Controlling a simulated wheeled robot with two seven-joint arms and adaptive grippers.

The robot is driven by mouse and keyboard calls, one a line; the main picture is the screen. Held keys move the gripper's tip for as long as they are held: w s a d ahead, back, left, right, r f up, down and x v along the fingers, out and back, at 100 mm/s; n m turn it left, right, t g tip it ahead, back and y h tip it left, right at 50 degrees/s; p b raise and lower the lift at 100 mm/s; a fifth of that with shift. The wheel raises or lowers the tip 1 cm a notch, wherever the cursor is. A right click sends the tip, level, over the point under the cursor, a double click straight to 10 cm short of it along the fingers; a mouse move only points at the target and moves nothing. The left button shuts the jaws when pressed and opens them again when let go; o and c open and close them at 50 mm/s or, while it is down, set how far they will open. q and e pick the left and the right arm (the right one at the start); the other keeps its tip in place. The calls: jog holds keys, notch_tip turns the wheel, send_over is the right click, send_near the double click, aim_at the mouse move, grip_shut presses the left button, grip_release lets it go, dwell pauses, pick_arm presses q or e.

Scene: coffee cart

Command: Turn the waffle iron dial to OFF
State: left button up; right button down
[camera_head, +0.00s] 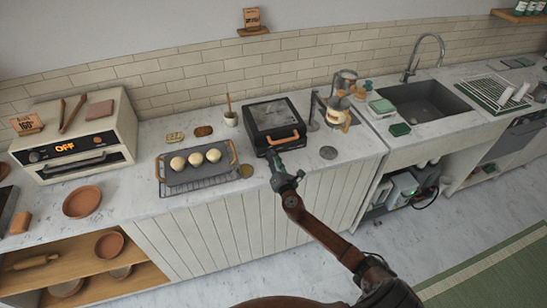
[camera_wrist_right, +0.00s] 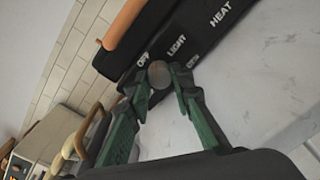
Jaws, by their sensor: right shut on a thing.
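The waffle iron (camera_head: 273,122) is a black square box with an orange front handle, on the white counter. Its front face fills the top of the right wrist view (camera_wrist_right: 200,30), with white words including OFF, LIGHT and HEAT. The dial (camera_wrist_right: 159,74) is a small round grey knob below OFF and LIGHT. My right gripper (camera_head: 277,162) is at the front of the iron; in the wrist view its green fingertips (camera_wrist_right: 160,84) are closed on the dial's two sides. The dial's pointer is too small to read. My left gripper is not in view.
A tray with pale round buns (camera_head: 196,158) stands on a wire rack left of the iron. A cream oven (camera_head: 77,137) with a lit OFF display is at far left. The counter in front is mostly clear.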

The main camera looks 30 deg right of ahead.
jog(key=n+p, duration=0.1)
jog(key=n, duration=0.3)
jog(key=shift+f+n, duration=0.15)
jog(key=shift+n, duration=0.25)
dwell(0.4)
jog(key=c, duration=1.7)
grip_release()
jog(key=v, duration=1.2)
